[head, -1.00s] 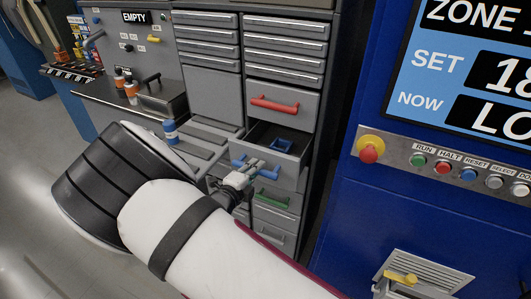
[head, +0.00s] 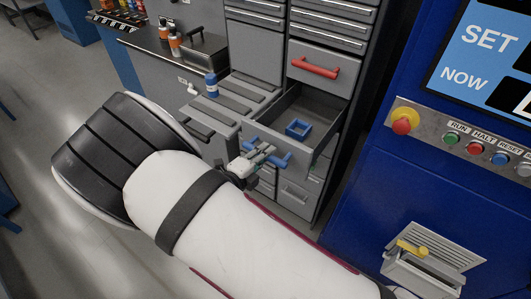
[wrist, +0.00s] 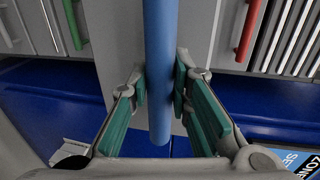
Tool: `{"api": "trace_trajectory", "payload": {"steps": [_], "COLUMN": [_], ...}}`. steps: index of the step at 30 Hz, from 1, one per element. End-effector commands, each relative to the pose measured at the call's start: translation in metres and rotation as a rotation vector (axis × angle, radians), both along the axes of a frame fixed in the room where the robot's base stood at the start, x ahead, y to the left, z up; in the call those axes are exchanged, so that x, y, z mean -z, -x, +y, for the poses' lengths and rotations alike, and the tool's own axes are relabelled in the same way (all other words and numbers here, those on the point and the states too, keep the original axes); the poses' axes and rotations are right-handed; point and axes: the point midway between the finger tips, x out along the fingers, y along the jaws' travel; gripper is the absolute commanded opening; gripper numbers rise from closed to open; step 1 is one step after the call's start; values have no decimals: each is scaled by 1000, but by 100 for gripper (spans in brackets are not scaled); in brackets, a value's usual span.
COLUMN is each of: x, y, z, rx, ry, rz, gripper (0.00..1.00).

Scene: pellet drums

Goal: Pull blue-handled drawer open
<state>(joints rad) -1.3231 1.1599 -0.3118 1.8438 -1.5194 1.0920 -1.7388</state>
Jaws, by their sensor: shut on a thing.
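The blue-handled drawer (head: 318,152) stands well out from the grey cabinet, and its inside shows in the head view. A blue square object (head: 298,129) lies in it. The blue handle (head: 268,152) crosses the drawer front; in the wrist view the handle (wrist: 160,70) runs upright between the green finger pads. My gripper (head: 246,166) is shut on the handle, with one finger on each side in the wrist view (wrist: 160,90). My arm hides part of the lower cabinet in the head view.
A red-handled drawer (head: 318,67) above is shut. A green handle (wrist: 72,24) shows in the wrist view. A blue machine with a red-and-yellow button (head: 403,121) stands to the right. A workbench with bottles (head: 174,42) is at the left. Open floor lies at the lower left.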

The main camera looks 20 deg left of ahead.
Motion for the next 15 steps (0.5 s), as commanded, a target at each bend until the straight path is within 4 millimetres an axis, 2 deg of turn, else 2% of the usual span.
{"api": "trace_trajectory", "payload": {"steps": [2, 3, 5, 15], "x": [1, 1, 1, 0], "y": [0, 0, 0, 1], "z": [0, 0, 0, 1], "rx": [0, 0, 0, -1], "ry": [-1, -1, -1, -1], "rz": [3, 3, 2, 1], "gripper": [0, 28, 40, 40]}}
